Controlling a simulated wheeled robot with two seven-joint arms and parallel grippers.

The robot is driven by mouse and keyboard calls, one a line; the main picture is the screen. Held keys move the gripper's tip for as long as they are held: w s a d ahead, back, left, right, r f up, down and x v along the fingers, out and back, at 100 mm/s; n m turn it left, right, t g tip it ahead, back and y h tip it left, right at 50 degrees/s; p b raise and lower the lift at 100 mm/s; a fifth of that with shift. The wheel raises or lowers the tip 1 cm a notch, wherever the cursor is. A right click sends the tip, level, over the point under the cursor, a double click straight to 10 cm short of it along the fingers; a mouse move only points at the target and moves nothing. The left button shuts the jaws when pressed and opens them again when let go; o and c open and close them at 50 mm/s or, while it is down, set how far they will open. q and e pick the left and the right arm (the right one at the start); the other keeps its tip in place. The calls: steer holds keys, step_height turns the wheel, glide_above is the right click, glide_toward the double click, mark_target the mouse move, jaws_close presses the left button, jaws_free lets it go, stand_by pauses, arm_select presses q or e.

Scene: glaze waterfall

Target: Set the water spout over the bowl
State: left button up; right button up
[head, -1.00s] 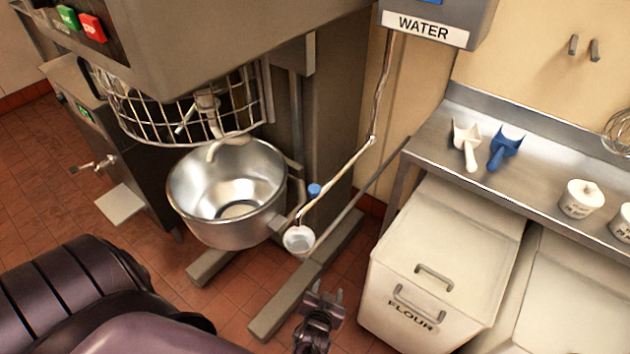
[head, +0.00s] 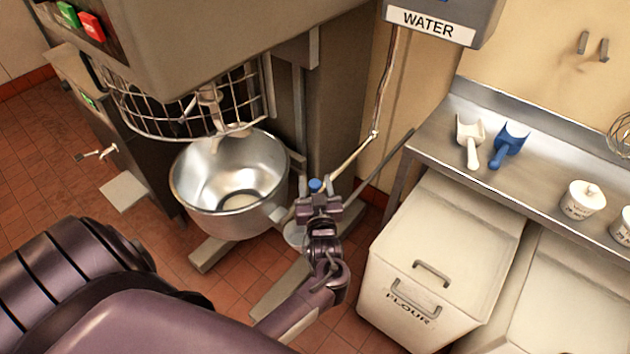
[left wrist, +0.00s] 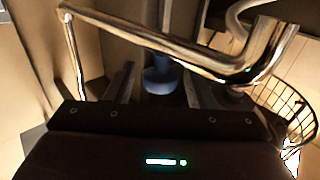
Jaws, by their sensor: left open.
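The steel mixer bowl (head: 195,205) stands under the mixer head, open at the top. The water spout (head: 352,155) is a thin metal pipe that comes down from the WATER box and bends toward the bowl's right side. Its lower end is hidden behind my gripper. In the left wrist view the bent pipe (left wrist: 165,47) crosses the picture. The blue knob (head: 315,185) on the spout also shows in the left wrist view (left wrist: 160,80), between my fingers. My left gripper (head: 318,192) is open around or just short of it; contact is unclear. My right gripper is out of view.
The wire guard (head: 180,110) is above the bowl's back. White flour bin (head: 440,260) and steel counter (head: 550,170) stand at the right. Some red tiled floor is free in front of the mixer.

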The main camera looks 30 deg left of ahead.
arm_select(q)
steer(key=shift+w+a, duration=0.15)
jaws_close()
steer(key=shift+a, duration=0.1)
